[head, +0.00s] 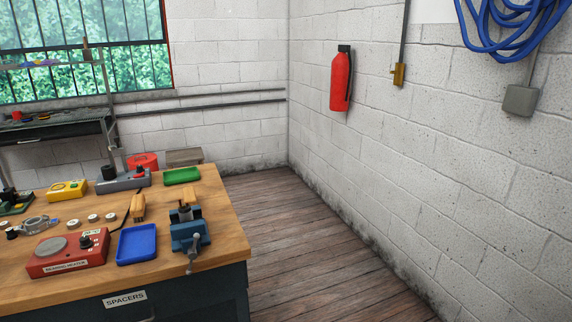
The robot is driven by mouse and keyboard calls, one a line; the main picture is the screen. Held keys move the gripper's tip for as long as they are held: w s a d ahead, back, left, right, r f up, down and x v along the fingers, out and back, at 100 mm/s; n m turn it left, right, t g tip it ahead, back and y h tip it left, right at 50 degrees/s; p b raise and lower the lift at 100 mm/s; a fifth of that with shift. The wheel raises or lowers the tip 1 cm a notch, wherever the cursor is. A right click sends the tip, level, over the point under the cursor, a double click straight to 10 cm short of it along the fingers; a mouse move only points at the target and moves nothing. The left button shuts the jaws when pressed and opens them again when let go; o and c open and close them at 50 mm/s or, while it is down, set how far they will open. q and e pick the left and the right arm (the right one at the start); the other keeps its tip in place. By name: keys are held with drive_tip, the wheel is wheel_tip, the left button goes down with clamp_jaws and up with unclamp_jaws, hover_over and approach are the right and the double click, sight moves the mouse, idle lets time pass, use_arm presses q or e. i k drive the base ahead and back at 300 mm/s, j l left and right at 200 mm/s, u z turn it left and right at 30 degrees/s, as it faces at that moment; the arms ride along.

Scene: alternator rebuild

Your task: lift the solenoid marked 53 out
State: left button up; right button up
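I cannot make out a solenoid marked 53 in the head view. Several small pale-topped round parts (92,218) stand on the wooden workbench (222,232), but any marks on them are too small to read. A drawer (190,306) in the bench front carries a label reading SPACERS (125,299) and looks shut. Neither of my grippers is in view.
The bench holds a red bearing heater (68,262), an empty-looking blue tray (137,244), a blue vise (189,235), a green tray (181,176) and a yellow box (67,190). The plank floor (300,240) right of the bench is clear. A fire extinguisher (341,80) hangs on the wall.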

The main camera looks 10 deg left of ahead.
sight(185, 212)
drive_tip(key=i+l+u, duration=0.2)
drive_tip(key=u, duration=0.15)
drive_tip(key=i+l+u, duration=0.55)
drive_tip(key=u, duration=0.2)
